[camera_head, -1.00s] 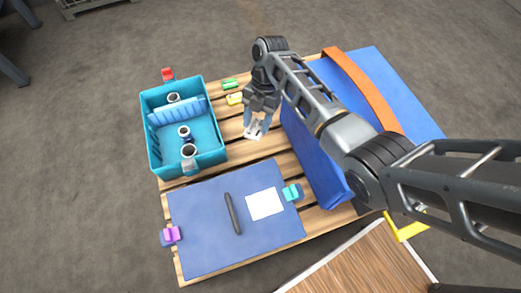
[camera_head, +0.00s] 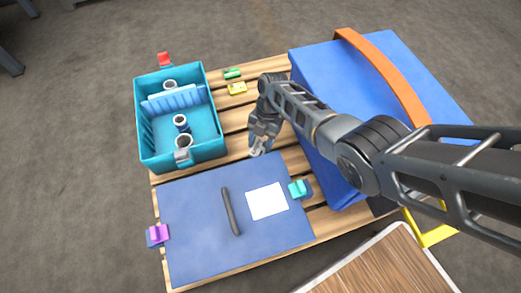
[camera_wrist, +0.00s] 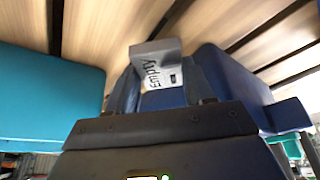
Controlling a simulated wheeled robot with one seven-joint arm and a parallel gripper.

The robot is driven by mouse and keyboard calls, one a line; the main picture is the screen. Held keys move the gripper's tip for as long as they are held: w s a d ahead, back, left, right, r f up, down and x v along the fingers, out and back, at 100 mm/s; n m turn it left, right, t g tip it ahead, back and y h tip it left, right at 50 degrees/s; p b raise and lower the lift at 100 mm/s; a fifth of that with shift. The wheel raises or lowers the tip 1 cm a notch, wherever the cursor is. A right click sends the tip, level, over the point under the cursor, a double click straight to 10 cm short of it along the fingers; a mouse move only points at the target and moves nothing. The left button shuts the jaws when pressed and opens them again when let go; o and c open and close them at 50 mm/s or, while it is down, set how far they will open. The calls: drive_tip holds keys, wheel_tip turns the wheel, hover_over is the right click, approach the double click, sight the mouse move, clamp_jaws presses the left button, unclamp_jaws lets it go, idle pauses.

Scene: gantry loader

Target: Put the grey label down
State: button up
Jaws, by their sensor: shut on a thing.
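The grey label (camera_wrist: 153,65), printed "Empty", is pinched in my gripper (camera_wrist: 155,90) in the wrist view. Its upper part sticks out past the fingertips, with wooden slats behind it. In the head view my gripper (camera_head: 260,146) points down near the back edge of the blue board. Only a small pale bit of the label (camera_head: 256,153) shows there at the fingertips. I cannot tell whether the label touches anything below it.
The teal bin (camera_head: 212,143) with several cups stands left of my gripper. A large blue box (camera_head: 335,95) stands right. Green (camera_head: 233,73) and yellow (camera_head: 237,88) pieces lie behind.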

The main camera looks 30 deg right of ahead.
sight(262, 143)
wheel_tip(262, 143, down, 4)
drive_tip(key=b, duration=0.2)
drive_tip(key=shift+f+b, duration=0.1)
drive_tip(key=shift+b, duration=0.25)
drive_tip(key=o, duration=1)
drive_tip(key=p+v, duration=0.4)
drive_tip(key=v, duration=0.3)
drive_tip(key=shift+w+d+r, duration=0.1)
drive_tip(key=shift+d+r, duration=0.05)
drive_tip(key=shift+r, duration=0.2)
